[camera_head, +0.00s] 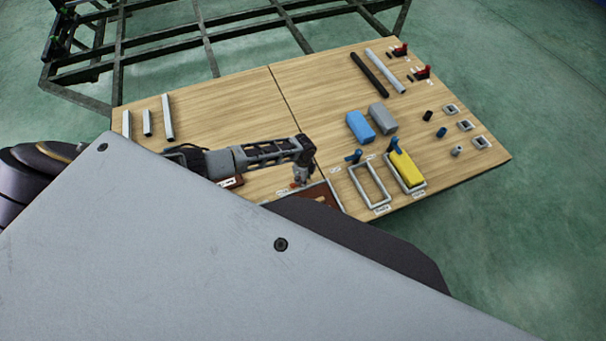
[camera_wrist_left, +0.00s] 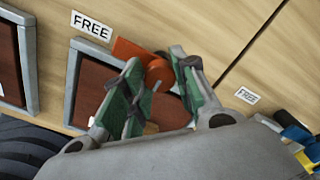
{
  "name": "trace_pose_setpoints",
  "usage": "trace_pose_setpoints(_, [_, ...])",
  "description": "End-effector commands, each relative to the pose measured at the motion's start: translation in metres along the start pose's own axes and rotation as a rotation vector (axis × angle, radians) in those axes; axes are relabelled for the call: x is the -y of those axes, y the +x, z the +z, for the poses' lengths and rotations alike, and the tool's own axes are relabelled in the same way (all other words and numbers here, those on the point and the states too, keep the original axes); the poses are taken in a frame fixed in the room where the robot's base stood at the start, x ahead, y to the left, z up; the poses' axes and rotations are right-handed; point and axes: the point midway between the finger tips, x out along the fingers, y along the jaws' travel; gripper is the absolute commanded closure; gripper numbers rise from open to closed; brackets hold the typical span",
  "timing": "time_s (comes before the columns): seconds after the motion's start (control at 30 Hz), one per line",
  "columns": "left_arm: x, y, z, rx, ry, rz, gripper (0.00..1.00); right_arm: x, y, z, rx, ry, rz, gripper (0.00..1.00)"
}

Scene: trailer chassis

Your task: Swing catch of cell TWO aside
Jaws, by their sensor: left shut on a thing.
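My left gripper (camera_head: 300,180) is at the near edge of the wooden bench, over a brown-floored cell with a grey frame. In the left wrist view its green-padded fingers (camera_wrist_left: 157,66) are shut on an orange-red catch (camera_wrist_left: 159,71) with a round knob and a flat plate. The catch lies over the far edge of the framed cell (camera_wrist_left: 90,77). A FREE label (camera_wrist_left: 91,26) is beside that cell. No cell number is readable. The fingers hide part of the catch and cell. My right gripper is not in view.
Another brown framed cell (camera_wrist_left: 12,65) lies to the left. In the head view, a yellow block (camera_head: 406,170) sits in a grey frame beside an empty frame (camera_head: 370,187). Blue (camera_head: 360,127) and grey (camera_head: 383,118) blocks lie beyond. A large grey panel covers the foreground.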

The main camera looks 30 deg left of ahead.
Motion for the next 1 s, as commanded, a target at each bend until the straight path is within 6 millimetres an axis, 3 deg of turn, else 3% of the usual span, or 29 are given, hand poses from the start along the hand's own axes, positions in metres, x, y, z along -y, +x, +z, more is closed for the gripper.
trace_pose_setpoints(0.27, [0.0003,-0.0004,-0.0004,0.0,0.002,-0.001,0.95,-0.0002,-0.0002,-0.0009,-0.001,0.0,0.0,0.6])
trace_pose_setpoints(0.3, [0.0003,-0.0004,-0.0003,0.0,0.001,-0.001,0.67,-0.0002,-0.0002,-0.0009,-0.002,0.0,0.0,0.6])
trace_pose_setpoints(0.43, [0.0002,-0.0003,-0.0002,0.0,0.001,-0.001,0.5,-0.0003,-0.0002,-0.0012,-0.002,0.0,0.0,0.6])
trace_pose_setpoints(1.0, [0.0004,-0.0054,0.0006,0.0,0.0,-0.001,0.49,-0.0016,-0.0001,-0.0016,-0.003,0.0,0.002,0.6])
